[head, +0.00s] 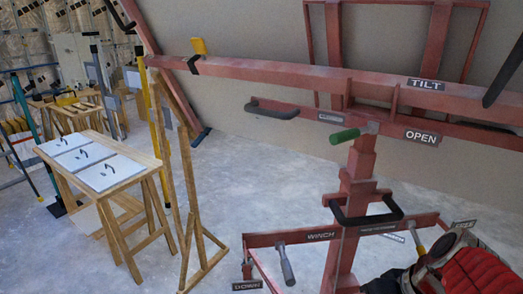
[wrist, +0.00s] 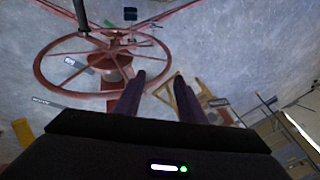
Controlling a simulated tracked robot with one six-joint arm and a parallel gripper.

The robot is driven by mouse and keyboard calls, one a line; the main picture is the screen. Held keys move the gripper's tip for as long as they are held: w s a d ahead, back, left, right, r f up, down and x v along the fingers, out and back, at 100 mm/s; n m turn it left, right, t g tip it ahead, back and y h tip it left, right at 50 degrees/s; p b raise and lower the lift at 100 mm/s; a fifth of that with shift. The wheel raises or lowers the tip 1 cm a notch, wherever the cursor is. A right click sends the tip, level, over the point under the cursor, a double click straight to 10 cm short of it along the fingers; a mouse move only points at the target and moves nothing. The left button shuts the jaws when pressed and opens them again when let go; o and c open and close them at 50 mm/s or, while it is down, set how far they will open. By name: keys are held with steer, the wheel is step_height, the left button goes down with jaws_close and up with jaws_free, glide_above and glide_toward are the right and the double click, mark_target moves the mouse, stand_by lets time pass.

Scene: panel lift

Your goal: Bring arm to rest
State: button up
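My gripper (wrist: 159,76) shows in the wrist view with its two dark fingers apart and nothing between them. Beyond the fingers lies a red spoked wheel (wrist: 52,48) above the concrete floor; a gap between it and the fingers cannot be judged. In the head view the red panel lift (head: 270,73) fills the middle and right, with TILT, OPEN, WINCH and DOWN labels. A red and black part of my arm is at the lower right corner; the gripper's fingers cannot be made out there.
A wooden table (head: 152,160) with white panels stands at the left. A wooden stand (head: 187,185) is between it and the lift. A large board (head: 250,40) leans behind the lift. Sawhorses and tools crowd the far left. Bare floor (head: 240,190) lies in the middle.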

steer(key=a+r+t+h, duration=0.2)
steer(key=a+r+h, duration=0.1)
steer(key=a+r, duration=0.1)
steer(key=shift+s+r+m+t+h, duration=0.3)
steer(key=shift+s+r+m+h, duration=0.1)
steer(key=shift+r, duration=0.5)
